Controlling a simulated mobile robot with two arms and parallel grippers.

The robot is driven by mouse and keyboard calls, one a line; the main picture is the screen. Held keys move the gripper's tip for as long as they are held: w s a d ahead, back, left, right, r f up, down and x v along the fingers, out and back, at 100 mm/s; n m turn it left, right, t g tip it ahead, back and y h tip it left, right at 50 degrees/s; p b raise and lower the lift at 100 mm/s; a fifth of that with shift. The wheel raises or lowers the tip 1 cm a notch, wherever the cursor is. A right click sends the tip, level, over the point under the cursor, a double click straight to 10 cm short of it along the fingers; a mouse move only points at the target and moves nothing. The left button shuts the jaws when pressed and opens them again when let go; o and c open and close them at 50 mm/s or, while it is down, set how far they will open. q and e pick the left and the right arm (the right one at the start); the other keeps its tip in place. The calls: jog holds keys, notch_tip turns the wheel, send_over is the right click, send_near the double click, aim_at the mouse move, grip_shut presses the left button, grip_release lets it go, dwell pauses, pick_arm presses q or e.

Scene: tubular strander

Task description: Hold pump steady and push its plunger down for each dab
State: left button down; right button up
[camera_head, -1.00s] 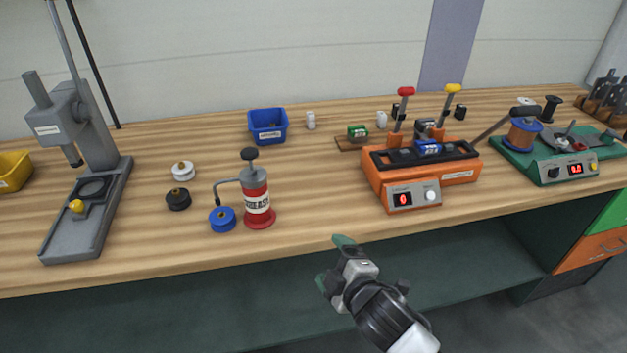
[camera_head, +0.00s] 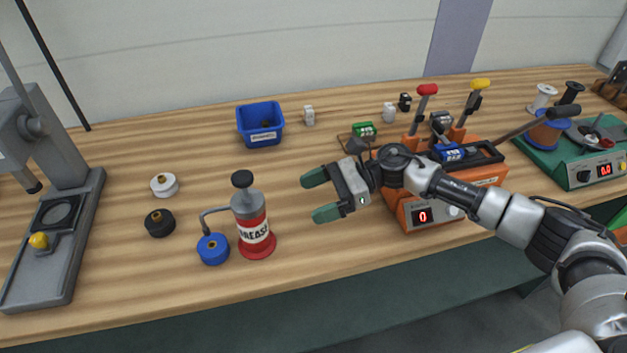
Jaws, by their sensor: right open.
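The grease pump (camera_head: 253,229) stands upright on the bench, a red and grey cylinder with a white label reading GREASE. Its black plunger knob (camera_head: 242,179) sits raised on top. A bent grey spout comes off its left side and ends over a blue round piece (camera_head: 213,249) with a hole in its middle. My right gripper (camera_head: 314,195) is open and empty, its green-tipped fingers pointing left toward the pump. A gap of bare bench lies between them. My left gripper is not in view.
White and black round pieces (camera_head: 164,185) (camera_head: 159,223) lie left of the pump. A grey press (camera_head: 60,220) stands at far left. A blue bin (camera_head: 261,125) is behind. An orange machine with levers (camera_head: 432,213) sits partly behind my right arm; a green winder (camera_head: 580,168) is at right.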

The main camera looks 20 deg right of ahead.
aim_at(262, 219)
jog(key=a, duration=0.2)
jog(key=s+a+p, duration=0.1)
jog(key=a, duration=0.2)
jog(key=shift+s+a+f, duration=0.1)
jog(key=shift+s+f, duration=0.1)
jog(key=a+f, duration=0.1)
jog(key=a+f+b, duration=0.1)
jog(key=a, duration=0.1)
jog(key=shift+w+a, duration=0.1)
jog(key=shift+w, duration=0.1)
jog(key=x, duration=0.1)
jog(key=b+x, duration=0.1)
jog(key=x, duration=0.1)
jog(key=shift+r, duration=0.25)
jog(key=shift+c, duration=1.4)
jog(key=c, duration=0.7)
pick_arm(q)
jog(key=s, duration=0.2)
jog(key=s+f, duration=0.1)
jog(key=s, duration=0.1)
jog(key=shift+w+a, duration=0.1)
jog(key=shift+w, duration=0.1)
pick_arm(e)
jog(key=shift+w+r, duration=0.1)
jog(key=shift+c, duration=0.5)
